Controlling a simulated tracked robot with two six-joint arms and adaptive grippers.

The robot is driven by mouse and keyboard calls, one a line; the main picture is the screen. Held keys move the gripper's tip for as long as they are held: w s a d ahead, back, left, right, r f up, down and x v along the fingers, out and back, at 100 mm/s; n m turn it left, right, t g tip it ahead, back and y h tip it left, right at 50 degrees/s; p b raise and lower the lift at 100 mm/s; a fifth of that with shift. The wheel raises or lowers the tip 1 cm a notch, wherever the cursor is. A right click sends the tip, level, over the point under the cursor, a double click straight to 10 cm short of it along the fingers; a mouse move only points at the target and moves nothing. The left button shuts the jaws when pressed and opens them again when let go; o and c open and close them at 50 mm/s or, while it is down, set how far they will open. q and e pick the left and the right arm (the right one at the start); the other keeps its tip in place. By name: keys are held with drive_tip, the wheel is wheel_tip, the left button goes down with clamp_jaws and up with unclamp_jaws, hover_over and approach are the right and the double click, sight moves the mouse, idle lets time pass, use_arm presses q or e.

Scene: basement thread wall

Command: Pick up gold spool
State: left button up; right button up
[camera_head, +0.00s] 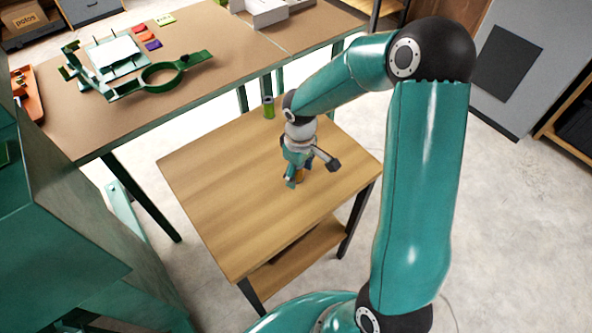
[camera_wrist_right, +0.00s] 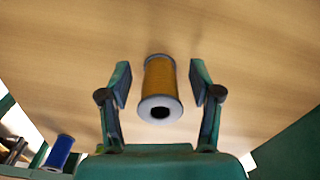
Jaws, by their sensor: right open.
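The gold spool (camera_wrist_right: 160,78) stands on the wooden table (camera_head: 215,185), with its pale end and dark centre hole facing the right wrist camera. My right gripper (camera_head: 297,177) is open, pointing down at the table. In the wrist view its two fingers are on either side of the spool, with a visible gap on each side. In the head view only a small gold patch (camera_head: 299,175) of the spool shows, mostly hidden by the gripper. My left gripper is not in view.
A green cylinder (camera_head: 268,107) stands at the table's back edge. A blue spool (camera_wrist_right: 60,152) shows at the wrist view's lower left. The wooden table's left half is clear.

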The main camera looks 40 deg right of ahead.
drive_tip(key=c, duration=1.1)
drive_tip(key=shift+r, duration=0.1)
